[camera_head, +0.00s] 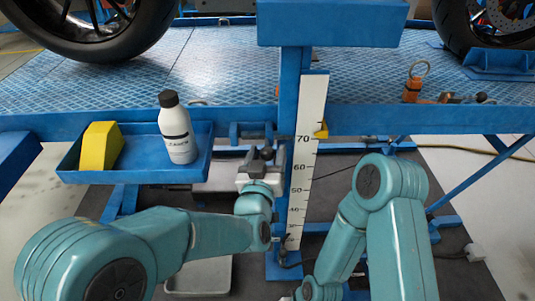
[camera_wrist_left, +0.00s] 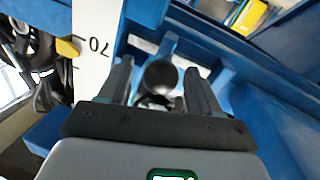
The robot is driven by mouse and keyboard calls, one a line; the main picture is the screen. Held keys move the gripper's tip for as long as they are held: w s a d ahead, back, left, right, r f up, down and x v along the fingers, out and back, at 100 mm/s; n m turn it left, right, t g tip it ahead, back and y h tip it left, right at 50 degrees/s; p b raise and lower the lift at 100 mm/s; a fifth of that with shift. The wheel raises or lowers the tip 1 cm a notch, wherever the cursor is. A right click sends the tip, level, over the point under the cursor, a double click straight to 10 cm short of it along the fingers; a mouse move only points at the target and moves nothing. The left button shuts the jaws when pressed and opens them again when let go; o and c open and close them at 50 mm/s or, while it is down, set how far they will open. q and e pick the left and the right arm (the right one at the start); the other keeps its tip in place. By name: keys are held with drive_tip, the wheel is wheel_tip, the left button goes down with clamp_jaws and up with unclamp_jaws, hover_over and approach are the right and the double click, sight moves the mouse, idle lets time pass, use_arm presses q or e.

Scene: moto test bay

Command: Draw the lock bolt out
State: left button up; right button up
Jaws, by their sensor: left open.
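The lock bolt shows as a dark round knob (camera_head: 267,153) at the blue post, just right of the tray. My left gripper (camera_head: 260,163) is right in front of it. In the left wrist view the knob (camera_wrist_left: 160,77) sits between the two fingers of the open left gripper (camera_wrist_left: 160,85), with gaps on both sides. The bolt's shaft is mostly hidden behind the knob. My right arm is bent at the lower right in the head view; its gripper is not in view.
A white scale (camera_head: 306,150) runs down the blue post beside the bolt. A blue tray (camera_head: 190,174) left of it holds a cleaner bottle (camera_head: 175,130) and a yellow block (camera_head: 99,147). The blue lift platform (camera_head: 220,75) lies above, with motorcycle wheels on it.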

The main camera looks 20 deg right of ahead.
use_arm(q)
drive_tip(key=shift+w+d, duration=0.15)
drive_tip(key=shift+w, duration=0.2)
clamp_jaws()
drive_tip(key=a+b, duration=0.1)
drive_tip(key=w+a+b, duration=0.1)
drive_tip(key=a, duration=0.1)
drive_tip(key=a+b, duration=0.1)
drive_tip(key=a, duration=0.1)
drive_tip(key=shift+w, duration=0.25)
unclamp_jaws()
drive_tip(key=shift+a, duration=0.15)
